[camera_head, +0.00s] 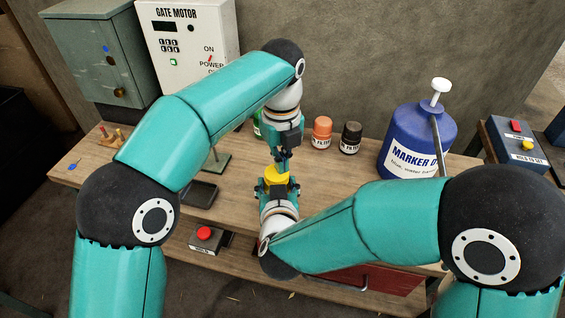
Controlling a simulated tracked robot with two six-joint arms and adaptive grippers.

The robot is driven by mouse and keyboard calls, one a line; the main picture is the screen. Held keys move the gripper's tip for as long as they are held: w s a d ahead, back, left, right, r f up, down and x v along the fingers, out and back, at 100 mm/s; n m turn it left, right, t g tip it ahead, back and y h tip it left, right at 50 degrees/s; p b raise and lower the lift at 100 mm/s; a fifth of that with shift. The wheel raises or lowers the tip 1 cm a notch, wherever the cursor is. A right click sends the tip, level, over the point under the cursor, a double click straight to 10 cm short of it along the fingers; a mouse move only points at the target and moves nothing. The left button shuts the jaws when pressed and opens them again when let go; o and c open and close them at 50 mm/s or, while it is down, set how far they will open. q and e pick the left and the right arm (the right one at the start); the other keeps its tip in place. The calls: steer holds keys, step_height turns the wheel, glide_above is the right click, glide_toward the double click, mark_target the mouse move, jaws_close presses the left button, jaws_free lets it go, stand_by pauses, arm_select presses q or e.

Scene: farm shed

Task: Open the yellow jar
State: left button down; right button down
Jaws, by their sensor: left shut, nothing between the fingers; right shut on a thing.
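The yellow jar (276,174) is near the middle of the camera_head view, over the workbench. Only its yellow upper part shows clearly; the rest is hidden by my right gripper. My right gripper (275,184) comes from the front and is shut around the jar. My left gripper (284,160) points down from above, shut and empty, with its fingertips right at the top of the jar. I cannot tell whether they touch it. Whether the jar rests on the bench or is held above it is also hidden.
An orange jar (322,134) and a black jar (350,139) stand behind on the wooden bench (330,185); a green one (257,126) is partly hidden. A large blue jug (415,135) stands right. A gate motor box (187,40) is behind left. A red button (204,233) sits below.

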arm_select(q)
steer(key=shift+a+f, duration=0.15)
steer(key=shift+f, duration=0.35)
steer(key=c, duration=1.3)
jaws_free()
steer(key=shift+s+r, duration=0.1)
steer(key=shift+r, duration=0.05)
